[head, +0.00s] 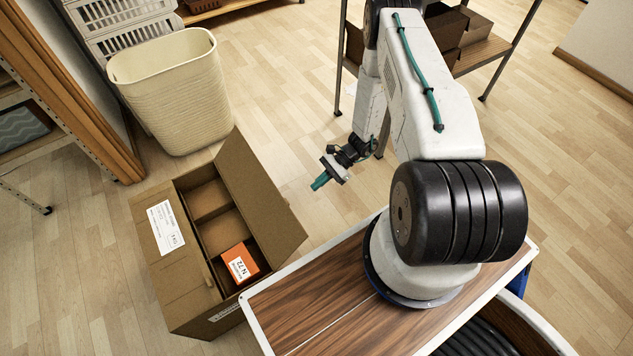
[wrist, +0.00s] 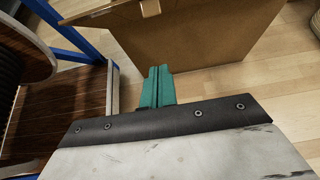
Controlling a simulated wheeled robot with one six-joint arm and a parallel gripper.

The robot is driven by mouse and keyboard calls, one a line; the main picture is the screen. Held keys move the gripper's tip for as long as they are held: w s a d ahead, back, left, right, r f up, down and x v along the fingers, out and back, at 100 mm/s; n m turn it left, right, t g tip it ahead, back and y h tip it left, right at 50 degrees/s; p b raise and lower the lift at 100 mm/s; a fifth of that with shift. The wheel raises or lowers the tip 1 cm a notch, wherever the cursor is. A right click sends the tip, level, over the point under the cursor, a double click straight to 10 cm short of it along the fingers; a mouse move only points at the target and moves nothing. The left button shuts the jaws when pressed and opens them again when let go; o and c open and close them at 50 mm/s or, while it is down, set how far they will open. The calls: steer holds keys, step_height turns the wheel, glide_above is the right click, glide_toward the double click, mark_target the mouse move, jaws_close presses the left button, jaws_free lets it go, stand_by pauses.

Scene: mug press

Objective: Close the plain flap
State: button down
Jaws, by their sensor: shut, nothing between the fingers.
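A cardboard box (head: 205,318) stands on the floor at the left in the head view. Its plain flap (head: 262,196) is open, raised and leaning outward along the right side. In the wrist view the teal fingers (wrist: 157,88) are together and point toward a broad brown cardboard face (wrist: 200,35), which looks like the plain flap's outer side.
An orange carton (head: 240,264) sits inside the box, among cardboard dividers. A cream bin (head: 175,95) stands behind the box, with white crates (head: 115,25) beyond it. A wooden shelf unit (head: 75,95) is at the left. Open floor lies behind my gripper.

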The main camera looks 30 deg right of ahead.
steer(key=a, duration=0.9)
steer(key=shift+f, duration=0.35)
